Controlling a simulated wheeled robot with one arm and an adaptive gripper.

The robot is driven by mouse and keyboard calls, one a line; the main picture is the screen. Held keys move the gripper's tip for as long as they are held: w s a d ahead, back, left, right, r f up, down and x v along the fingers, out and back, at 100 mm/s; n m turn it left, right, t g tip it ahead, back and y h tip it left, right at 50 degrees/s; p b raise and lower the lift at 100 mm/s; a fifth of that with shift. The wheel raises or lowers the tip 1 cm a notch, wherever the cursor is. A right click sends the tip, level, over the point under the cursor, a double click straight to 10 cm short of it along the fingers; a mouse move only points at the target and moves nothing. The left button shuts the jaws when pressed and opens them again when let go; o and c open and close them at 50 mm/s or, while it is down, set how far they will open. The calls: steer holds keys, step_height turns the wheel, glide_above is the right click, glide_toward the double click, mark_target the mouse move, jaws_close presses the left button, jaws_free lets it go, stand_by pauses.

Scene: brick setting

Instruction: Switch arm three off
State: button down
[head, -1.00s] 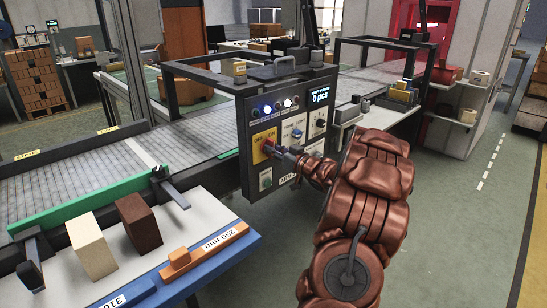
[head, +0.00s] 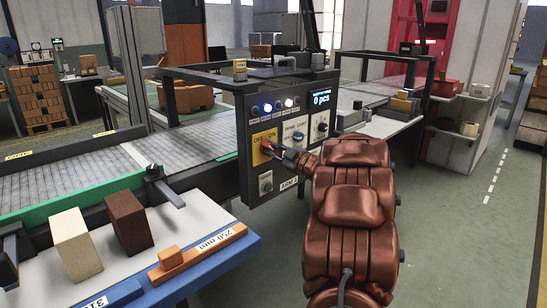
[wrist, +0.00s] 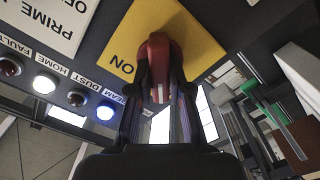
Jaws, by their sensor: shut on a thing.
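The control panel (head: 262,185) stands upright at the conveyor, with a label (head: 288,184) reading "ARM"; I cannot read its number. A yellow plate (head: 259,156) on it bears OFF on the left and ON on the right. The red switch handle (wrist: 157,60) sits on this plate. My gripper (head: 274,149) has reached the plate from the right. In the wrist view its two fingers (wrist: 160,80) lie on both sides of the red handle, shut on it. The yellow plate (wrist: 185,35) shows ON beside the handle; OFF is out of the wrist view.
Indicator lamps (head: 276,106) run above the switch, with a counter display (head: 320,99) reading 0 pcs. A table with a cream block (head: 76,245), brown block (head: 130,222) and orange piece (head: 195,255) is left. Open floor is right.

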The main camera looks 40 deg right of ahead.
steer(key=shift+n, duration=0.4)
steer(key=c, duration=1.1)
jaws_free()
steer(key=s, duration=1.2)
steer(key=shift+a, duration=0.15)
